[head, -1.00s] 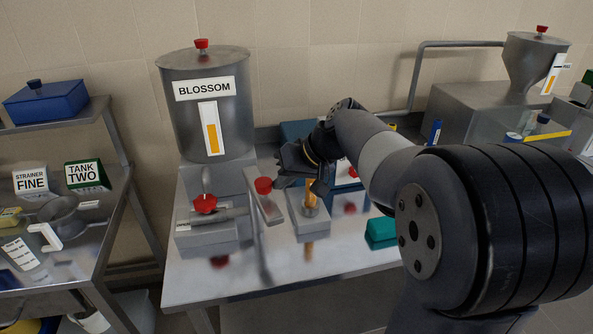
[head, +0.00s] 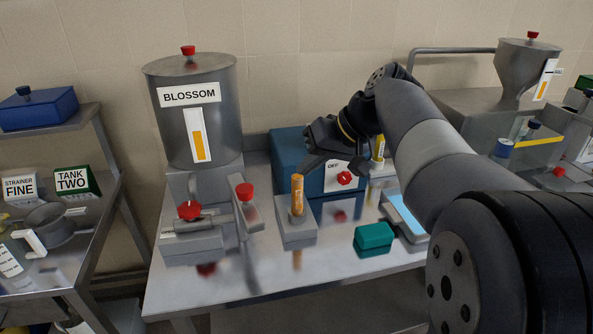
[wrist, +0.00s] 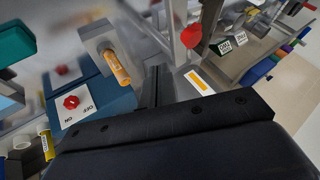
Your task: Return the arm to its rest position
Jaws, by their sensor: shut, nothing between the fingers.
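My arm reaches in from the right of the head view, bent at the elbow. My gripper (head: 314,150) is shut and empty, in front of the blue box and above the metal table (head: 350,285). It points left, toward the steel tank labelled BLOSSOM (head: 205,120), and is apart from it. Below it an orange cylinder (head: 297,195) stands upright in a grey block. In the wrist view my gripper's dark body fills the lower part, and the orange cylinder (wrist: 117,68) shows beyond it. The exact fingertip contact line is hard to see.
A blue box with a red OFF knob (head: 344,178) stands behind my gripper. A teal block (head: 374,236) and a tablet-like panel (head: 405,214) lie at the table's right. Red-handled valves (head: 189,210) stand under the tank. A shelf with a strainer (head: 50,228) is at left.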

